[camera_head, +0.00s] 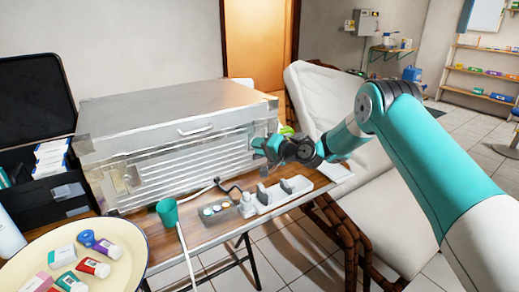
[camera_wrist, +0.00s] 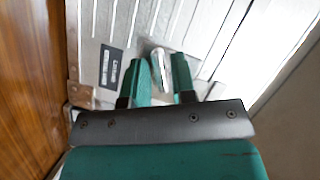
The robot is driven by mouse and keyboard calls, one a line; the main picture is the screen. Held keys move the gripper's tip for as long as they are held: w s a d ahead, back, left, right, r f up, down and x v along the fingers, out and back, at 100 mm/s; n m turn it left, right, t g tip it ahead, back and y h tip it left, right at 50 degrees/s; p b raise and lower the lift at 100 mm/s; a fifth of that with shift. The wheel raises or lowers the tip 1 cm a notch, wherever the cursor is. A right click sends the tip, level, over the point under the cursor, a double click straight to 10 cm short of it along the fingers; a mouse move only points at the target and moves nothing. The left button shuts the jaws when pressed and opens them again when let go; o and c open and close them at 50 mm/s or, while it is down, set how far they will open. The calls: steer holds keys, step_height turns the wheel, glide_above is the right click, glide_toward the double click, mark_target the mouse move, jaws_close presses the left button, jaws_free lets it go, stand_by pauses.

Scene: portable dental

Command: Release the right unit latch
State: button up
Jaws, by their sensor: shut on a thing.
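The dental unit is a large metal case (camera_head: 150,107) with a ribbed silver front, standing on the wooden table. My gripper (camera_head: 260,147) is at the right end of this front. In the wrist view its two teal fingers (camera_wrist: 162,82) stand on either side of a silver latch lever (camera_wrist: 157,65) and are shut on it. The lever sits on the ribbed metal front (camera_wrist: 195,30), beside a small dark label (camera_wrist: 109,67). In the head view my gripper mostly hides this right latch. Another latch plate (camera_head: 124,180) shows at the front's left end.
A white holder (camera_head: 285,196) with dental handpieces, a tray of small cups (camera_head: 217,211) and a green cup (camera_head: 167,212) stand before the case. A round tray (camera_head: 128,244) of tubes is at the lower left. A white reclining chair (camera_head: 345,110) stands behind my arm.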

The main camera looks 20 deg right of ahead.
steer(key=shift+w+d+f+n+h+b, duration=0.1)
steer(key=shift+d+f+n+h+b, duration=0.1)
steer(key=shift+n+h+b, duration=1.05)
steer(key=shift+d+f+n+h+b, duration=0.15)
steer(key=shift+n+h+b, duration=0.5)
steer(key=shift+n, duration=1.1)
steer(key=shift+w+d+f+n+h+b, duration=0.1)
steer(key=shift+d+n+h+b, duration=0.15)
steer(key=shift+n+h+b, duration=1)
steer(key=shift+r+n+y, duration=0.1)
steer(key=shift+n+y, duration=0.25)
steer(key=o, duration=0.7)
steer(key=shift+s, duration=0.1)
steer(key=v, duration=1.7)
steer(key=shift+s, duration=0.2)
